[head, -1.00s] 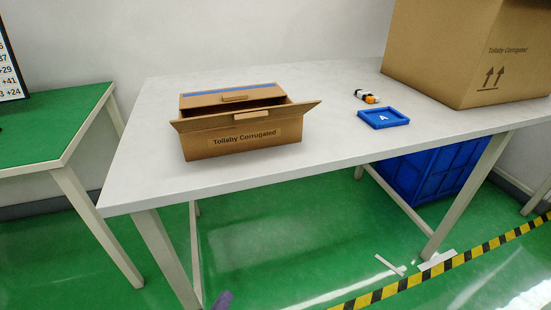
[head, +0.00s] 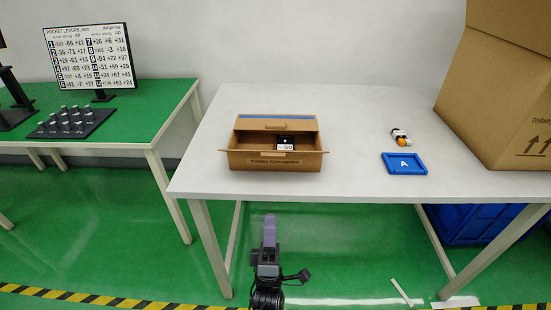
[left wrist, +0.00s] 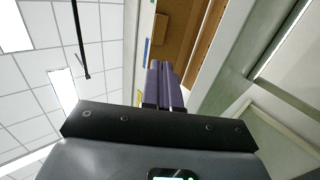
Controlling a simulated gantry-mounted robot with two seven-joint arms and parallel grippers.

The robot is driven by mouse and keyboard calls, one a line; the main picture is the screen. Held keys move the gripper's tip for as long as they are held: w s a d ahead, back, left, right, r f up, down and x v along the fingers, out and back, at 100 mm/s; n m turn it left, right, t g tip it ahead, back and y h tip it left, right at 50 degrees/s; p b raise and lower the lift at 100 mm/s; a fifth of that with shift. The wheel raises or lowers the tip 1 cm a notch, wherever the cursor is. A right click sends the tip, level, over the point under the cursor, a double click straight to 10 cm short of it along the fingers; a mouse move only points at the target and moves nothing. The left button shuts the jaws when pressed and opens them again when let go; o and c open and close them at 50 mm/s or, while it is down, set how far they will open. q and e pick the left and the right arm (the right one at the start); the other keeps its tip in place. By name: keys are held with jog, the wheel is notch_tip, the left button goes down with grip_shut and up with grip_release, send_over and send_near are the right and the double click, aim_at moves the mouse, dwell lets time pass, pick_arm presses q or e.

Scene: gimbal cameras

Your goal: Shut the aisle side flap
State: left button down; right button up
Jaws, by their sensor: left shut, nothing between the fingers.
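The cardboard box (head: 250,163) stands on the white table with its top open. Its far flap (head: 300,125) carries a blue strip along the edge and a small tab. The near, aisle side flap (head: 300,154) also has a tab and stands open; its exact angle is hard to tell. Short side flaps stick out left and right. A black item (head: 285,142) with a white label lies inside. My left gripper (head: 270,217), with purple fingers, is shut and empty, in front of and apart from the box. Its fingers also show in the left wrist view (left wrist: 165,85). My right gripper is not in view.
On the white table (head: 370,185), a blue tray (head: 404,164) marked A and a small white, black and orange item (head: 400,137) lie right of the box. A large carton (head: 490,110) stands at far right. A green table (head: 130,120) is at left.

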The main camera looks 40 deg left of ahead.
pick_arm(q)
jog(key=r, duration=0.1)
jog(key=b, duration=0.2)
send_near(274, 154)
jog(key=w+a+f+x, duration=0.1)
jog(key=x, duration=0.5)
jog(key=shift+s+d+r, duration=0.15)
jog(key=shift+r, duration=0.15)
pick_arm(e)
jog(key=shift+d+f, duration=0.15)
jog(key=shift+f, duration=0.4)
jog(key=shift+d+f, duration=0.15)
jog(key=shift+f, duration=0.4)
